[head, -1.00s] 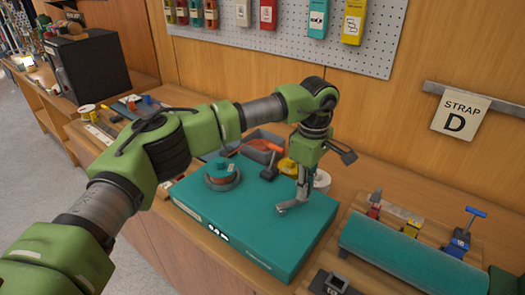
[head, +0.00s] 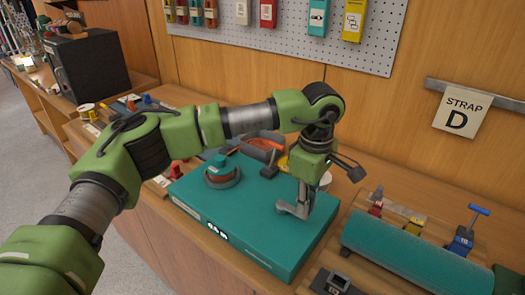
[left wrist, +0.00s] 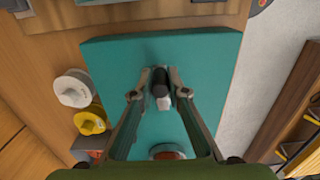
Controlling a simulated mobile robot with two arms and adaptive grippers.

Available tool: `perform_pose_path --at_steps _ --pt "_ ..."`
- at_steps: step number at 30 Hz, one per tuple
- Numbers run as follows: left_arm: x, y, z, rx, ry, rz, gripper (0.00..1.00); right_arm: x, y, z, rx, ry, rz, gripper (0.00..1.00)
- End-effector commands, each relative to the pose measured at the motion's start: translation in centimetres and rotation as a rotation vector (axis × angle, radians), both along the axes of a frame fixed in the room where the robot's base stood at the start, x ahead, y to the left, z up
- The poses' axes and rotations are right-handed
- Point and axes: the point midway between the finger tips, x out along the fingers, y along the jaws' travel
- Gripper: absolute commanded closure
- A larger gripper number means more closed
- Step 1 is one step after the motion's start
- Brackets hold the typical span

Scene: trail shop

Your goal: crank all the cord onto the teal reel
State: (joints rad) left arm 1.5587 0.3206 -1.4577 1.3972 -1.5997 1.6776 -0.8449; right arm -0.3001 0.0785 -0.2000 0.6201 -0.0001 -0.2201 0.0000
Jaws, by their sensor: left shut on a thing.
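The teal reel (head: 222,173), with reddish-brown cord on it, sits at the back left of a flat teal case top (head: 250,235). In the left wrist view only part of the reel (left wrist: 167,152) shows, at the bottom between the finger arms. My left gripper (head: 298,210) points down over the right part of the case top, apart from the reel. In the left wrist view its fingers (left wrist: 160,80) are shut on a dark knob (left wrist: 160,76) with a pale grey piece by it. I cannot tell how the knob joins the reel. My right gripper is out of view.
A white round spool (left wrist: 73,88) and a yellow spool (left wrist: 90,120) stand close behind the case. A grey bin (head: 258,150) stands at the back. A teal roll (head: 405,248) and small clamps (head: 462,242) lie to the right. The case's front part is clear.

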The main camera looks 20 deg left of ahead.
Motion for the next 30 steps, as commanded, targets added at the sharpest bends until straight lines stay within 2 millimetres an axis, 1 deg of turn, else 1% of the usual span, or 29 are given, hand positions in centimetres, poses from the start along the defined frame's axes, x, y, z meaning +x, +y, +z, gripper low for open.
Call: perform_pose_path --at_steps 5,16,30 --pt "-0.4 0.3 0.0 0.002 -0.001 0.002 1.00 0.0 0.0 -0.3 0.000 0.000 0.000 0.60" --pt "-2.7 2.0 -0.1 0.002 -0.002 0.003 1.00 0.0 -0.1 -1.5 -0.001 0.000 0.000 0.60" --pt "-2.9 2.1 0.0 0.001 -0.004 0.002 1.00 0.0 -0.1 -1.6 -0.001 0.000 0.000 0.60"
